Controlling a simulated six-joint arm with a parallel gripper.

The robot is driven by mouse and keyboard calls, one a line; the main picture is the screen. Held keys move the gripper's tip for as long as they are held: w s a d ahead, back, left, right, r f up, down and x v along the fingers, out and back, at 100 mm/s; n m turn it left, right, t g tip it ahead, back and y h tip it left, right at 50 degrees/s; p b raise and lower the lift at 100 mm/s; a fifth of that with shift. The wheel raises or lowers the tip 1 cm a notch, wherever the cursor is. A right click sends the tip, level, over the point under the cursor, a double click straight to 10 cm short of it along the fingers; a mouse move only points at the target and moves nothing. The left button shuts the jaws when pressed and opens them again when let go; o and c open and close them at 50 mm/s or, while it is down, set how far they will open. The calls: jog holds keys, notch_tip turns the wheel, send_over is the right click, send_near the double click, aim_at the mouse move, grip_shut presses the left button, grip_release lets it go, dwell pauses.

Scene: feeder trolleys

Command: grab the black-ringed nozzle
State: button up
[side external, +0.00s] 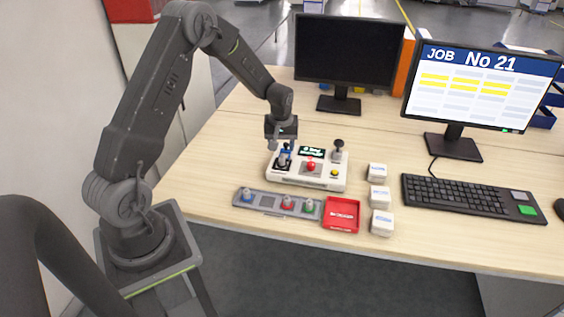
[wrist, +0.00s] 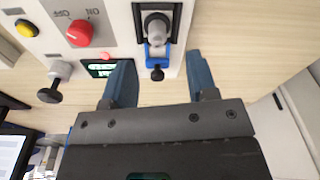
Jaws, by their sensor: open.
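The black-ringed nozzle (wrist: 157,28) appears as a grey round piece with a dark collar, seated in a black-framed station with a blue clamp (wrist: 156,54) on the white control box. In the side external view the nozzle is small at the box's left end, partly hidden by my gripper. My gripper (side external: 285,148) is above that end of the box, pointing down.
A grey rack (side external: 268,203) holds blue-, red- and green-ringed nozzles. A red tray (side external: 341,214), white small boxes (side external: 379,197), keyboard (side external: 465,197) and monitors stand to the right.

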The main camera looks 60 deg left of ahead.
aim_at(282, 156)
jog(key=shift+w+f, duration=0.2)
jog(key=shift+f, duration=2.45)
grip_shut()
